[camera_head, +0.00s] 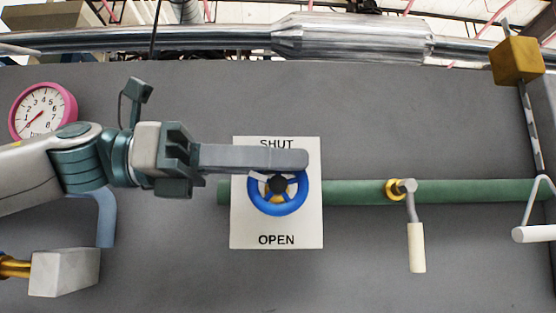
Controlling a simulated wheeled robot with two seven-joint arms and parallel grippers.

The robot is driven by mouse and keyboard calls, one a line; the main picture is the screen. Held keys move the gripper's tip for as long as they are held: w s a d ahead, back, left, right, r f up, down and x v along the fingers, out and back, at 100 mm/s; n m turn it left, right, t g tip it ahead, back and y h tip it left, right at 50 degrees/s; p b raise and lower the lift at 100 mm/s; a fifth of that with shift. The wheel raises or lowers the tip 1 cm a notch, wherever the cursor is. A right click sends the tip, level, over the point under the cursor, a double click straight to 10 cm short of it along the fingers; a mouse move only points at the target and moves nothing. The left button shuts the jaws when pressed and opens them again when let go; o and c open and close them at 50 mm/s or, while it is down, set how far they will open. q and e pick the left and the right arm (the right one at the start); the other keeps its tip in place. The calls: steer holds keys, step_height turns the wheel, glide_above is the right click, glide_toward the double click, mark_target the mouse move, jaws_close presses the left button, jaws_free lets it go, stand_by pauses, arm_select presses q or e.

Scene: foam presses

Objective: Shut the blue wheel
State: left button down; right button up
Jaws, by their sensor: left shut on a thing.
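The blue wheel (278,209) is mounted on a white plate (250,225) lettered SHUT above and OPEN below. The fingers also cover part of the plate just below the word SHUT. My right gripper is not in view.
A green pipe (350,193) runs right from the plate, with a cream-handled crank (416,247) on it. A pink-rimmed gauge (42,110) is at upper left. A grey block (64,272) on a gold stem is at lower left. A white-handled lever (535,233) is at far right.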

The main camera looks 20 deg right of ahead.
mark_target(301, 177)
arm_select(q)
steer(key=shift+r+y, duration=0.1)
steer(key=shift+y, duration=0.2)
steer(key=shift+s+d+t+y+p, duration=0.1)
steer(key=shift+d+t+y+p, duration=0.3)
steer(key=shift+y, duration=0.8)
steer(key=y, duration=0.1)
steer(key=t+y, duration=0.1)
steer(key=y, duration=0.1)
steer(key=shift+s+d+f, duration=0.15)
steer(key=shift+d+f, duration=0.05)
steer(key=shift+d, duration=0.2)
steer(key=y, duration=0.2)
steer(key=t+y, duration=0.1)
steer(key=shift+s+d+f+y, duration=0.1)
steer(key=shift+d+f+y, duration=0.2)
steer(key=shift+y, duration=0.1)
steer(key=shift+d+f+t+y, duration=0.1)
steer(key=shift+f+t+y, duration=0.2)
steer(key=shift+y, duration=0.6)
steer(key=shift+d+f+t+y, duration=0.15)
steer(key=shift+t+y, duration=0.15)
steer(key=shift+y, duration=0.6)
steer(key=shift+a, duration=0.15)
steer(key=c, duration=1.8)
jaws_free()
steer(key=shift+h, duration=0.3)
